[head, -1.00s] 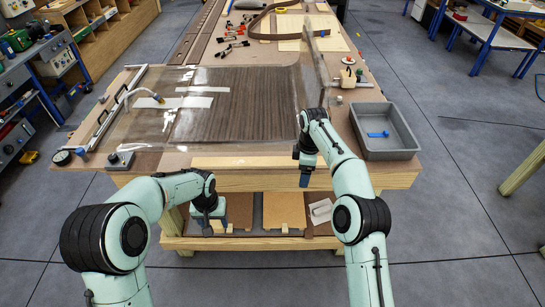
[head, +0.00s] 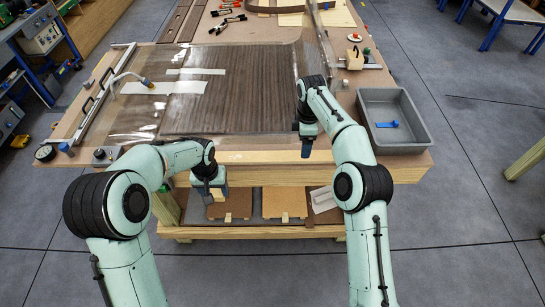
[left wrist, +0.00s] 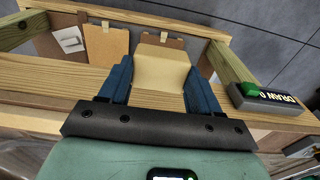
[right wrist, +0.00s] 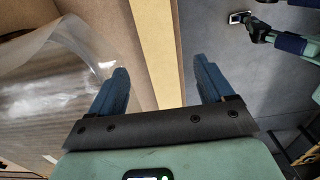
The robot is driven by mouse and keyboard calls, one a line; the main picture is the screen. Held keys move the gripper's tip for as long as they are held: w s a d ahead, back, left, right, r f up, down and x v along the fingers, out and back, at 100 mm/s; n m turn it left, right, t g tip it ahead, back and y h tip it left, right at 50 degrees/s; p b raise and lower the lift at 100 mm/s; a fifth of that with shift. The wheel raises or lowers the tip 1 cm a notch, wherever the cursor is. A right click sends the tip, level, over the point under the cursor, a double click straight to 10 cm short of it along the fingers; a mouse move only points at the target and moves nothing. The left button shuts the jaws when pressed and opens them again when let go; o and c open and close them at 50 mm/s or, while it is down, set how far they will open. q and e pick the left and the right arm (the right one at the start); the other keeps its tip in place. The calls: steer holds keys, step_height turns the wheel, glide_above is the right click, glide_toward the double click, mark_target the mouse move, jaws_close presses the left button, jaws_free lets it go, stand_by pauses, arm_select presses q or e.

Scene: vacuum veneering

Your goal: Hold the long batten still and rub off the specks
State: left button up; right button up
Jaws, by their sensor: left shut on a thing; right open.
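The long batten (head: 265,156) is a pale wood strip lying along the table's front edge. Part of it also shows between the fingers in the right wrist view (right wrist: 154,55). My left gripper (head: 209,192) hangs in front of the table edge near the batten's left part. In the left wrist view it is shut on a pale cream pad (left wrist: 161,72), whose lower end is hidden. My right gripper (head: 306,150) is open and empty, fingers pointing down near the batten's right end. It appears apart from the batten.
A clear sheet covers a dark veneer panel (head: 235,105) behind the batten. A grey tray (head: 425,142) with a blue item stands at right. A gauge (head: 45,153) and a small control box (head: 104,156) sit at front left. A shelf (head: 250,231) lies below.

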mark_target(281, 157)
steer(key=shift+f, duration=3.1)
steer(key=c, duration=0.7)
steer(key=o, duration=0.7)
steer(key=c, duration=0.7)
